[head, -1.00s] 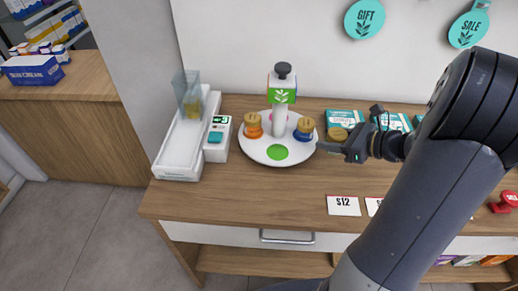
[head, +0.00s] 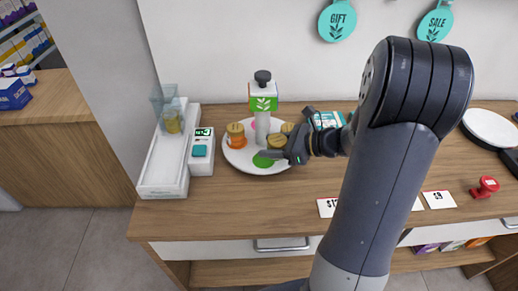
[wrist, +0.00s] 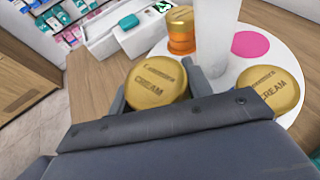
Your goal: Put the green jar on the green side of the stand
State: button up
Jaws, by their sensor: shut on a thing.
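My gripper (head: 287,152) is shut on a gold-lidded jar (wrist: 158,84) marked CREAM, seen between the fingers in the wrist view. Its body is hidden, so I cannot see its colour. In the head view the held jar (head: 276,141) is at the right front part of the round white stand (head: 233,155); I cannot tell whether it touches it. The stand's green spot (head: 263,160) shows just left of the fingertips. A pink spot (wrist: 249,45) is at its back.
An orange jar (head: 237,138) stands on the stand's left side. Another gold-lidded jar (wrist: 268,90) stands on its right, close to my gripper. A white post with a green-and-white sign (head: 263,97) rises from its middle. A white tray (head: 163,165) and card terminal (head: 201,152) are left.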

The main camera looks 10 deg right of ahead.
aim_at(259, 159)
jog(key=w+a, duration=0.2)
jog(key=a, duration=0.1)
jog(key=shift+a+f, duration=0.1)
jog(key=shift+f, duration=1.65)
jog(key=shift+f, duration=0.2)
jog(key=o, duration=0.7)
jog(key=shift+o, duration=0.2)
jog(key=shift+r, duration=0.3)
jog(key=v, duration=1.2)
